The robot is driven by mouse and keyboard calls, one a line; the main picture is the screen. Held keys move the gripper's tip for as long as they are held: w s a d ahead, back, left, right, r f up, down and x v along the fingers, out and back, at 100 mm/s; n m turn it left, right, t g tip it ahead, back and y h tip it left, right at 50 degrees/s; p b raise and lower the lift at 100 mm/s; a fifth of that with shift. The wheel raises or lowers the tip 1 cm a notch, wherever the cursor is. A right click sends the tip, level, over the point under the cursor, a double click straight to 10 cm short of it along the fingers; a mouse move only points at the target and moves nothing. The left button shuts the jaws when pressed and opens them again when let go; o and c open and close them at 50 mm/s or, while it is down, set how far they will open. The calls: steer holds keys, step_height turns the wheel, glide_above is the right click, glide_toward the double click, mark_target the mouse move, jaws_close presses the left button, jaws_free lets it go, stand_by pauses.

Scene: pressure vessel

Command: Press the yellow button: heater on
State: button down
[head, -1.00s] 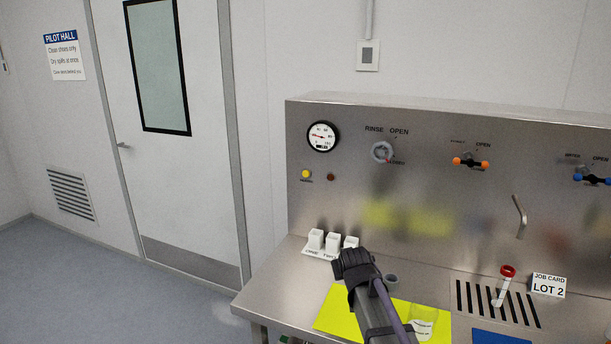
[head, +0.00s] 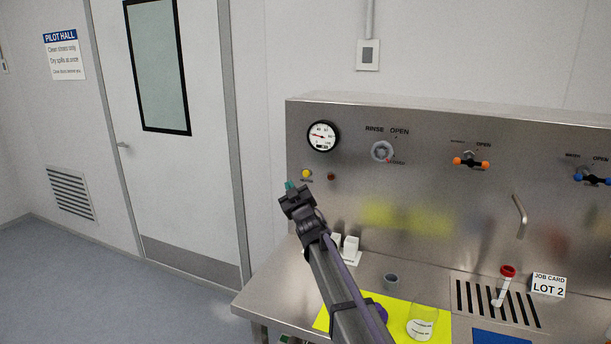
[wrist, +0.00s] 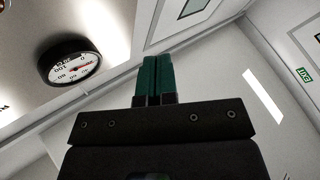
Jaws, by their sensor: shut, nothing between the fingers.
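The yellow button (head: 306,173) is a small round knob on the left of the steel panel, below the gauge. A dark red lamp or button (head: 331,177) sits just right of it. My gripper (head: 290,186) is shut and empty, its green fingertips just below and left of the yellow button in the head view. Whether they touch the panel cannot be told. In the wrist view the green fingers (wrist: 154,78) are together, and the gauge (wrist: 70,60) is at upper left. The yellow button does not show in the wrist view.
The panel also carries a rinse valve (head: 382,151), an orange-handled valve (head: 470,161) and a blue-handled valve (head: 592,179). White blocks (head: 350,246) stand on the bench under my arm.

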mark_target(306, 173)
steer(key=shift+w, duration=0.1)
steer(key=shift+w+d, duration=0.45)
steer(key=shift+w, duration=0.9)
steer(key=shift+w+d, duration=0.5)
steer(key=shift+w, duration=0.9)
steer(key=shift+w+d, duration=0.45)
steer(key=shift+w, duration=0.9)
steer(key=shift+w, duration=0.15)
steer(key=shift+w+d, duration=0.1)
steer(key=shift+w, duration=0.15)
steer(key=shift+w+d, duration=0.15)
steer(key=shift+w, duration=0.25)
steer(key=shift+s+a, duration=0.25)
steer(key=shift+s, duration=0.55)
steer(key=shift+s, duration=0.1)
